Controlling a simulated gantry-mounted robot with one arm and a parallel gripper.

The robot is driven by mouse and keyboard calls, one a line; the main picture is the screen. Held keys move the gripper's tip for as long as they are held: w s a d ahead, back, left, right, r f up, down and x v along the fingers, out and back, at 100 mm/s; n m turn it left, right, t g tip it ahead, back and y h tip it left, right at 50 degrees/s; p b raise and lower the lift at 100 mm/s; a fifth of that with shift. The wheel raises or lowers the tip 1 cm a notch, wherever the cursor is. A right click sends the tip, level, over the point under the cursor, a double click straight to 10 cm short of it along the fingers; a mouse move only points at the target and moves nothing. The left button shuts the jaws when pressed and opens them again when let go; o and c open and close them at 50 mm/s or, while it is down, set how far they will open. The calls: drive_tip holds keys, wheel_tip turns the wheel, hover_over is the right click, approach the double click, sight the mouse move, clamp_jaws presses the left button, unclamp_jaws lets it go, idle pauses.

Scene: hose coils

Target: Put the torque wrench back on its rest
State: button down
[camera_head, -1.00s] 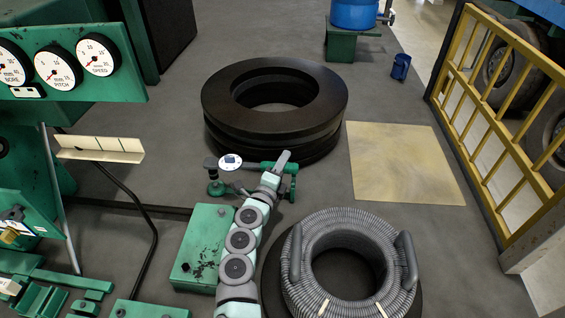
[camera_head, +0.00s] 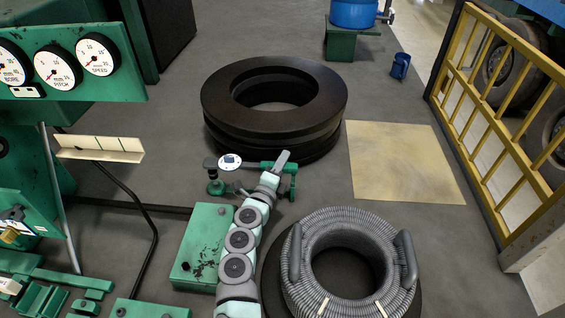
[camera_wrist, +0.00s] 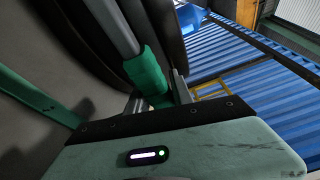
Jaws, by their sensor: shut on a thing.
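The torque wrench has a dark head and a round white dial (camera_head: 231,162) at its left, and a green handle (camera_head: 258,166) running right. My gripper (camera_head: 281,162) is shut on the green handle near its right part. In the wrist view the green grip (camera_wrist: 148,74) and its grey shaft pass between the jaws (camera_wrist: 158,100). The rest shows as a green post (camera_head: 215,187) under the wrench's head end and a green support at the right (camera_head: 292,182), partly behind my gripper. The wrench lies level over both. I cannot tell whether it touches them.
A stack of black tyres (camera_head: 222,115) stands just behind the wrench. A coiled grey hose (camera_head: 300,288) lies at front right of my arm. A green box (camera_head: 203,240) is left of my arm. A bare yellowish floor panel (camera_head: 402,165) lies to the right.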

idle(0.9)
drive_tip(key=shift+f+b, duration=1.55)
drive_tip(key=shift+f, duration=0.5)
drive_tip(key=c, duration=1.1)
unclamp_jaws()
drive_tip(key=shift+o, duration=0.2)
drive_tip(key=shift+r, duration=0.1)
drive_tip(key=shift+d, duration=0.1)
idle(0.9)
idle(1.1)
